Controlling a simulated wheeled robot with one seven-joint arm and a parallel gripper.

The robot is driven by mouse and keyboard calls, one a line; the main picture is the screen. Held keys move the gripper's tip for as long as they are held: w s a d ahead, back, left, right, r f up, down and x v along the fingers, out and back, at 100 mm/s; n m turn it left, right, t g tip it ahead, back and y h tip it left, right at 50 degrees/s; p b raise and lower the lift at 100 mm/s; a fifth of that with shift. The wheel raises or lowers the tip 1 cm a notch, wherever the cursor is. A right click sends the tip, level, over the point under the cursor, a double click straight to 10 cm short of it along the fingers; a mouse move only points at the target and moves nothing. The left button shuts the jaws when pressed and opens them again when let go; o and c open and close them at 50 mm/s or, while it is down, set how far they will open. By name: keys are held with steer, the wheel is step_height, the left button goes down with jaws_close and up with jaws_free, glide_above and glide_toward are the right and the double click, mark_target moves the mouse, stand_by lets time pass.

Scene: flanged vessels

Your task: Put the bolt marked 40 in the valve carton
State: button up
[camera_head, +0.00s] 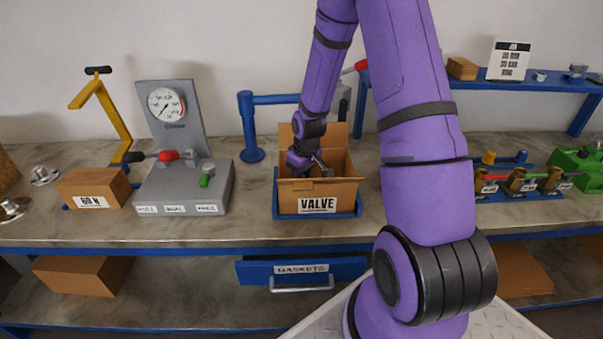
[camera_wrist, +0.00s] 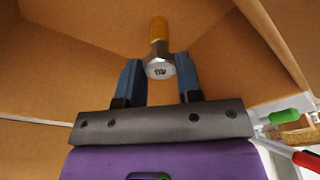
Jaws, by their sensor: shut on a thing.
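The valve carton (camera_head: 346,192) is an open cardboard box with a VALVE label, standing in a blue tray on the bench. My gripper (camera_head: 318,165) reaches down into its open top. In the wrist view, my gripper (camera_wrist: 159,72) is shut on a bolt (camera_wrist: 158,33) by its grey hex head. The bolt has a yellow-orange shank pointing away from the gripper. The mark on its head is small, and I cannot read it surely. The brown inner walls of the carton (camera_wrist: 70,50) surround the bolt. In the head view the bolt is hidden.
Left of the carton stand a gauge stand (camera_head: 185,185) with levers and a 60 N box (camera_head: 95,188). A blue post with a rail (camera_head: 250,125) is behind. A GASKETS drawer (camera_head: 255,271) is below. At right sit a rack of bolts (camera_head: 515,185) and a green device (camera_head: 580,170).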

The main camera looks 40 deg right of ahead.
steer(key=o, duration=1.1)
steer(key=shift+r, duration=0.1)
steer(key=r, duration=0.3)
steer(key=s+r, duration=0.1)
steer(key=r, duration=0.6)
steer(key=shift+s+d+r, duration=0.2)
steer(key=shift+s+r, duration=0.1)
